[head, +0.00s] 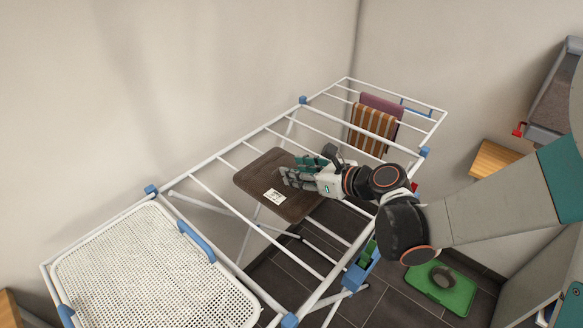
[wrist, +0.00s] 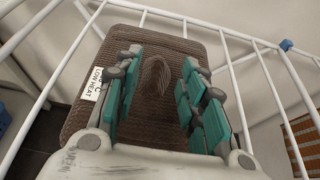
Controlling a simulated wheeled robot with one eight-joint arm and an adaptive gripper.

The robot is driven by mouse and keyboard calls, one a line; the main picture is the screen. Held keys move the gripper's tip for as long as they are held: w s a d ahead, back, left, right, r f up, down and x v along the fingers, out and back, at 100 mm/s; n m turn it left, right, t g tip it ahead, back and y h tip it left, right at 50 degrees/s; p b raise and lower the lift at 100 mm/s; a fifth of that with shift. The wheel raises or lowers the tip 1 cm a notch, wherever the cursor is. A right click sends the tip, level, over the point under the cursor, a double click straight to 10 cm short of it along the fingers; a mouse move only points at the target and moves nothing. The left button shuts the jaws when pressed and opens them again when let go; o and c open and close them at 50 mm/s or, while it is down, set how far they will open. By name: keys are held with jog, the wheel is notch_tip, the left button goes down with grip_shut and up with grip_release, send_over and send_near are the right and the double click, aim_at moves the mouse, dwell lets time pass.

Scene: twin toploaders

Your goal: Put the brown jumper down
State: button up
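The brown jumper (head: 258,182) is a flat folded knit with a white label. It lies across the bars of the white drying rack (head: 225,207), near its middle. In the wrist view the jumper (wrist: 172,40) has a raised knit loop and a label reading "LOW HEAT". My gripper (head: 292,177) is over the right part of the jumper. In the wrist view my gripper (wrist: 160,72) has its teal fingers spread apart, with the loop between them and visible gaps on both sides. Whether the fingertips touch the cloth I cannot tell.
A white perforated panel (head: 150,270) with a blue handle covers the rack's near left end. A striped orange towel (head: 372,128) and a purple cloth (head: 383,102) hang at the far end. A green tray (head: 440,288) sits on the dark floor. Walls stand behind.

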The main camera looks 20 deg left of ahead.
jog(key=p+v, duration=0.2)
jog(key=v, duration=0.7)
jog(key=shift+s+d+r, duration=0.1)
jog(key=shift+d, duration=0.05)
jog(key=s+d+r+n+h, duration=0.2)
jog(key=s+d+n+h, duration=0.2)
jog(key=d+n, duration=0.3)
jog(key=s+d+r+n+t+h, duration=0.1)
jog(key=s+d+n+h, duration=0.3)
jog(key=d+n, duration=0.4)
jog(key=s+d+r+n+t+h, duration=0.1)
jog(key=s+d+r+n+h, duration=0.2)
jog(key=d, duration=1)
jog(key=s+n+h, duration=0.1)
jog(key=s+n, duration=0.2)
jog(key=n, duration=0.1)
jog(key=shift+s+d+h, duration=0.25)
jog(key=shift+d+h, duration=0.05)
jog(key=shift+d, duration=0.05)
jog(key=shift+c, duration=0.6)
jog(key=shift+a, duration=0.2)
